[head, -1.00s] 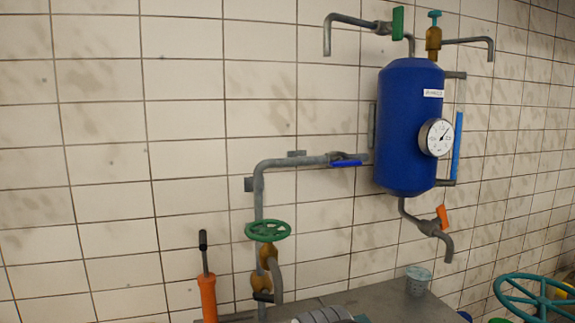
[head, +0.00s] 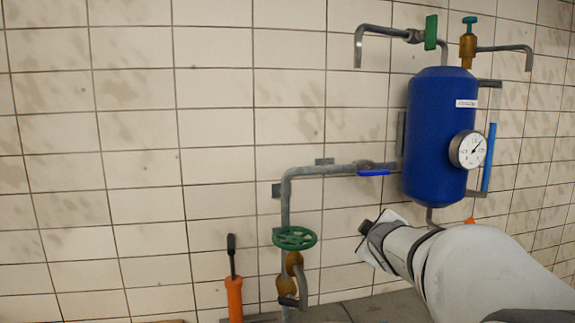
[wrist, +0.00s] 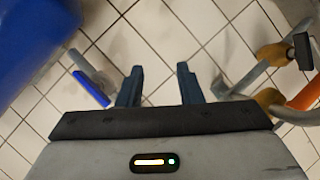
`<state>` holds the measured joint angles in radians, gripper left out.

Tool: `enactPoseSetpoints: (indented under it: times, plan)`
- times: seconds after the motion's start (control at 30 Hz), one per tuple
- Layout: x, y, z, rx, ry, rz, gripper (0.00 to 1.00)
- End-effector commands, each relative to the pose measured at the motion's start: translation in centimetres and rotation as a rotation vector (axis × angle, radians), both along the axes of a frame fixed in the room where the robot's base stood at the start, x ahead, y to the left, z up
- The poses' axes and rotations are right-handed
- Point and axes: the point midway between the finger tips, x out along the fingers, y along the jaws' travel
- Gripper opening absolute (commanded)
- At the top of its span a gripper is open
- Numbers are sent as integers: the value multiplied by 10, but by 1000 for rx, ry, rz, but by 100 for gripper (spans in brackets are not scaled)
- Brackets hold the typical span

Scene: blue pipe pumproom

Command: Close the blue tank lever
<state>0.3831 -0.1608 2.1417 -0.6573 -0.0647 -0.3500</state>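The blue lever (head: 373,173) sits on the grey pipe that runs left from the blue tank (head: 437,130). In the head view it lies roughly along the pipe. The lever (wrist: 91,88) also shows in the wrist view, left of my gripper's left finger and apart from it. My gripper (wrist: 159,78) is open, with nothing between its two dark fingers. In the head view my gripper (head: 372,238) is below the lever, and its fingers are hard to make out.
A green handwheel (head: 295,238) and an orange-handled tool (head: 234,290) are at lower left. A gauge (head: 468,150) is on the tank, with a green lever (head: 431,32) above. My arm hides most of the lower pipe and orange lever (head: 470,220). The tiled wall is close behind.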

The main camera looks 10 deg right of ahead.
Motion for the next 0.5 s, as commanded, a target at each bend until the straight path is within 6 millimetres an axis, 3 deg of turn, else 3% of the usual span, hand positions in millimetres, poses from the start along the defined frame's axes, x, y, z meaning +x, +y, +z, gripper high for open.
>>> enactPoseSetpoints:
  times: [0.1,0.2,0.33,0.5]
  plan:
    - [27,-30,44,-195,-92,108,33]
    - [42,-47,72,-351,-154,211,33]
    - [51,-59,93,-508,-208,327,33]
    - [54,-66,104,-613,-240,415,33]
